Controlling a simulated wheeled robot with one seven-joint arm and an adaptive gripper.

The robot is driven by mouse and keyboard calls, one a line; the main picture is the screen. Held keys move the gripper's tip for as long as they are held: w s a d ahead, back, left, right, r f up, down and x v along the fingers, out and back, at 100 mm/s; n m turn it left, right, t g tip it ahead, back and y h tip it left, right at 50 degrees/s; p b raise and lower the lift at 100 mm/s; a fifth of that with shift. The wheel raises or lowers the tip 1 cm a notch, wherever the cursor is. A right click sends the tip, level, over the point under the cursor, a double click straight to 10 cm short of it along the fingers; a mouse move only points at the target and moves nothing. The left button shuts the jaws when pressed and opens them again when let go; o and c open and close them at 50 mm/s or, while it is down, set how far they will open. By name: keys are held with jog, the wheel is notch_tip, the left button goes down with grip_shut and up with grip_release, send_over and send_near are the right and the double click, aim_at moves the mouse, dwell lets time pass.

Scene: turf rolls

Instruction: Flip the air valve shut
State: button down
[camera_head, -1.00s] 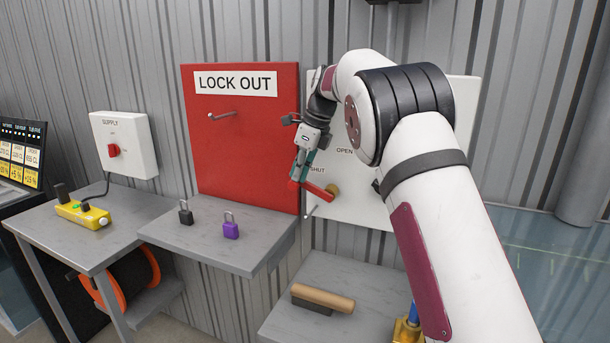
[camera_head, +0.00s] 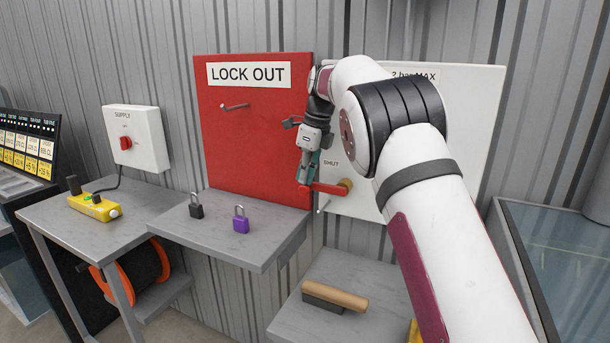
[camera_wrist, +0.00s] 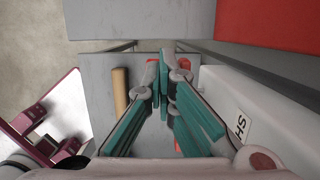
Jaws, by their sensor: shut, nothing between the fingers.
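The air valve is a red lever (camera_head: 328,189) on a brass-coloured hub (camera_head: 346,185), mounted low on the white panel (camera_head: 361,207). The lever points left from the hub, roughly level, just below the word SHUT. My gripper (camera_head: 303,179) points down at the lever's left end, its teal fingers overlapping it in the head view; I cannot tell whether they touch. In the wrist view my gripper (camera_wrist: 163,60) shows its fingertips together and empty. Small red patches (camera_wrist: 184,63) show beside and between the fingers, mostly hidden. My arm covers the panel's right part.
A red LOCK OUT board (camera_head: 245,130) stands left of the panel. Below it, a grey shelf (camera_head: 215,240) holds a black padlock (camera_head: 196,206) and a purple padlock (camera_head: 240,220). A wooden-handled brush (camera_head: 335,295) lies on a lower grey table (camera_head: 300,322).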

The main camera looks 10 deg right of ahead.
jog(key=shift+a+f, duration=0.1)
jog(key=v, duration=1.2)
dwell(0.4)
